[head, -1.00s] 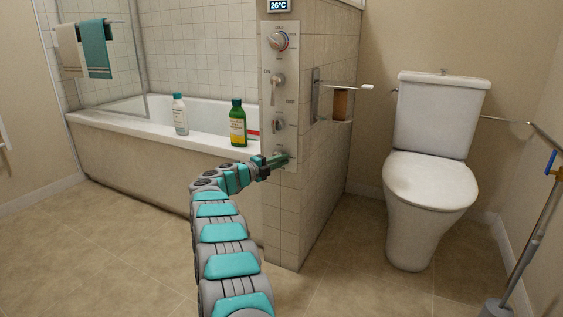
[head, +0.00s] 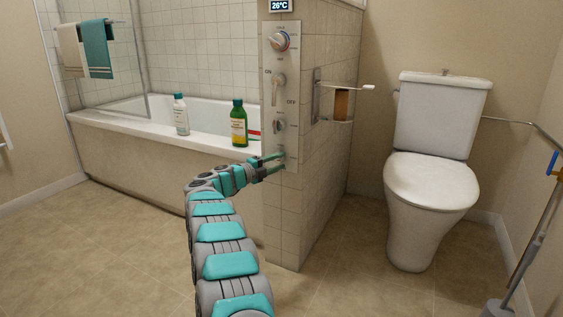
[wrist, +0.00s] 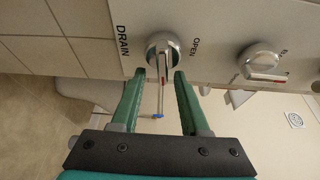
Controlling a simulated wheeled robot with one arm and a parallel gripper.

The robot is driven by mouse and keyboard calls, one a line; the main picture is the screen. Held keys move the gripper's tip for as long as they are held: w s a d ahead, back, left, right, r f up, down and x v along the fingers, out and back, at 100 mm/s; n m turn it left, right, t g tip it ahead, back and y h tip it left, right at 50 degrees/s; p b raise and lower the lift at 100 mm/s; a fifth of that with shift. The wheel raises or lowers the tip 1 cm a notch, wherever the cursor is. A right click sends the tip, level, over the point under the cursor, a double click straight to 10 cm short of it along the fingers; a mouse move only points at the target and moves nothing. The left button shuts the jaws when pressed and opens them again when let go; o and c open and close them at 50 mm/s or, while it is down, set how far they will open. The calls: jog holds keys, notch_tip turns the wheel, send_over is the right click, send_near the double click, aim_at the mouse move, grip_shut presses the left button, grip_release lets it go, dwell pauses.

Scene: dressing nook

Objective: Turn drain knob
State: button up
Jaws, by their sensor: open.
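The drain knob (wrist: 163,50) is a round silver knob with a red mark on its edge, in the wrist view between the printed words DRAIN and OPEN. In the head view it is at the bottom of the control panel (head: 267,100), mostly hidden by my gripper. My gripper (wrist: 160,76) is open, its two green fingers spread apart with the tips at the knob's near edge, one toward each side. Whether they touch it I cannot tell. In the head view my gripper (head: 281,161) reaches the panel's lower end.
Another knob (wrist: 260,60) sits beside the drain knob on the panel. A white bottle (head: 181,115) and a green bottle (head: 238,123) stand on the bathtub rim (head: 150,126). A toilet (head: 430,190) stands right of the tiled wall. The floor (head: 110,240) at left is clear.

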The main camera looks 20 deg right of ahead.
jog(key=v, duration=0.6)
jog(key=shift+o, duration=0.2)
